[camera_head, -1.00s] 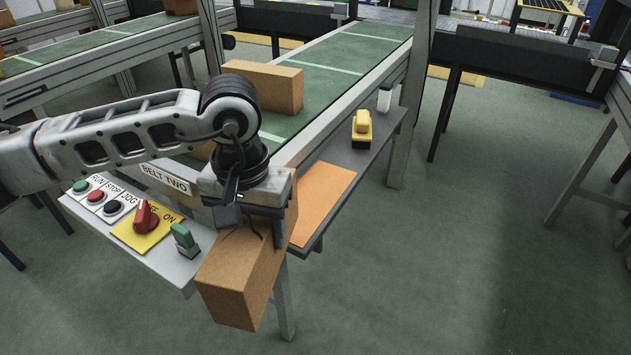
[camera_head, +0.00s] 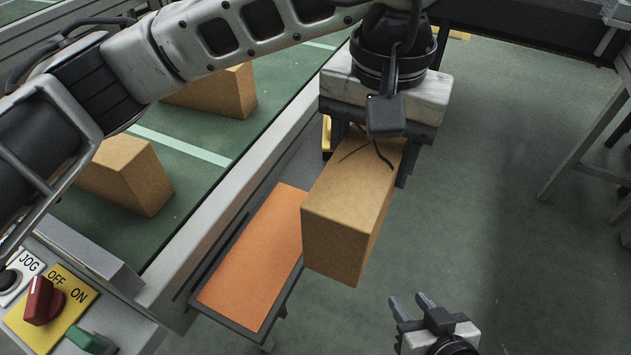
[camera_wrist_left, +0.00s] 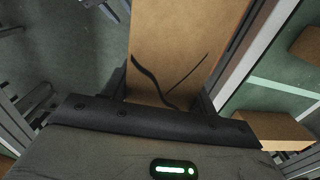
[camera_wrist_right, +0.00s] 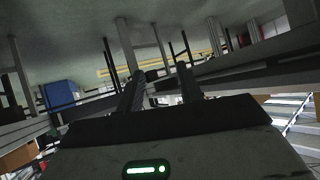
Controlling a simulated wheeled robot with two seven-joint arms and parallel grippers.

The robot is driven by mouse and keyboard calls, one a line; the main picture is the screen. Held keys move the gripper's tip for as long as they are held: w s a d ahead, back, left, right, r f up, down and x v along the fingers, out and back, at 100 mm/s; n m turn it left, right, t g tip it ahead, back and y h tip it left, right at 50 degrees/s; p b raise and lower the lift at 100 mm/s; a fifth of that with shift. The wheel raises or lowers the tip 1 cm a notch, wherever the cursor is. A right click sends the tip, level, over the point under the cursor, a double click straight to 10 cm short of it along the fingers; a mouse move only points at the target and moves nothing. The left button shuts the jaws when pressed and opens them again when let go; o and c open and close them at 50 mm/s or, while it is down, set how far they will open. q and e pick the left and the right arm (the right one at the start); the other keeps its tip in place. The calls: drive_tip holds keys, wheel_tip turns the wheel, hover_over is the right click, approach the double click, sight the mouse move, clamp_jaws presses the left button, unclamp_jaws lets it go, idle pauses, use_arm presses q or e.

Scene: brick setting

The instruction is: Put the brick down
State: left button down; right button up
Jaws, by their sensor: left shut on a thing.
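The brick (camera_head: 345,215) is a tan block with thin dark marks on its top. My left gripper (camera_head: 370,150) is shut on it, and the brick hangs tilted in the head view, over the right side of the orange mat (camera_head: 255,258). The brick fills the upper middle of the left wrist view (camera_wrist_left: 178,50), between the fingers. The gap between brick and mat cannot be judged exactly. My right gripper (camera_head: 412,308) is at the bottom right of the head view, fingers apart and empty; its fingers also show in the right wrist view (camera_wrist_right: 158,90).
Two other tan bricks (camera_head: 125,175) (camera_head: 215,90) sit on the green belt (camera_head: 195,150). A control panel with a red knob (camera_head: 42,300) and a green switch (camera_head: 90,340) is at lower left. A yellow thing (camera_head: 326,135) is mostly hidden behind my left gripper. Open floor lies right.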

use_arm(q)
drive_tip(key=shift+a, duration=0.35)
drive_tip(key=shift+w+a+f+p, duration=0.1)
drive_tip(key=shift+a+f+p, duration=1.35)
drive_tip(key=shift+a+f, duration=5.05)
use_arm(e)
drive_tip(key=shift+s+d+r, duration=0.3)
drive_tip(key=shift+s+r, duration=0.05)
drive_tip(key=shift+r, duration=0.05)
use_arm(q)
drive_tip(key=shift+a+r, duration=0.1)
